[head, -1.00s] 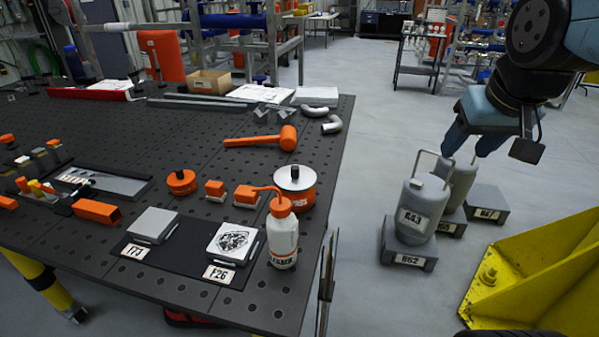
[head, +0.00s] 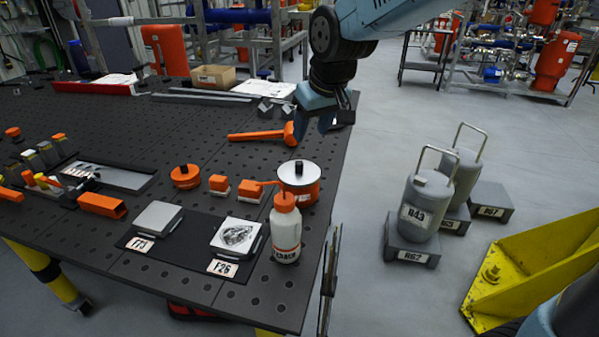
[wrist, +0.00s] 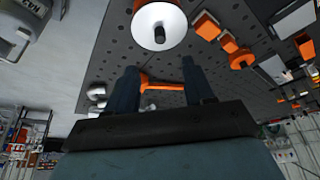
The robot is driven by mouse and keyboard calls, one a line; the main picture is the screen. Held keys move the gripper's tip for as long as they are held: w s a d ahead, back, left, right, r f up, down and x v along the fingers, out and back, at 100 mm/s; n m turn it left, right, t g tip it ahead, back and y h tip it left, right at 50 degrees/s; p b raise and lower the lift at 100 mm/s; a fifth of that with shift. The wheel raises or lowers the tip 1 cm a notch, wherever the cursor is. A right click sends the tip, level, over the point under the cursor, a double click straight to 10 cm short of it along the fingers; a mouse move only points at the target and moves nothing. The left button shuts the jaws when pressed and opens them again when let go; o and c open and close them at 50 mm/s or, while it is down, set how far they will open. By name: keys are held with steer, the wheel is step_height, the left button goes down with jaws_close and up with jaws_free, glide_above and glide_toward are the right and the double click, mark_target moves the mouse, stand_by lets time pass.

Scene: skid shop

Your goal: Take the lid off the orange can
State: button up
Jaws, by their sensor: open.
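The orange can (head: 300,193) stands upright near the right edge of the dark table. Its pale metal lid (head: 291,176) with a black knob (head: 299,167) sits on top. The lid also shows at the top of the wrist view (wrist: 150,27), with its knob (wrist: 160,34). My gripper (head: 313,128) is above the table, above and behind the can, fingers pointing down. In the wrist view the two fingers (wrist: 158,75) are apart with nothing held between them. The can's body is mostly hidden under the lid in the wrist view.
A white bottle with an orange spout (head: 286,232) stands just in front of the can. An orange mallet (head: 258,136) lies behind it, near my gripper. Small orange blocks (head: 248,190) sit to the left. Grey canisters (head: 427,206) stand on the floor at right.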

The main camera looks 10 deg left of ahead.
mark_target(300, 163)
steer(key=x, duration=1.2)
steer(key=shift+w+a+f, duration=0.1)
steer(key=shift+f, duration=0.1)
steer(key=shift+c, duration=0.4)
jaws_close()
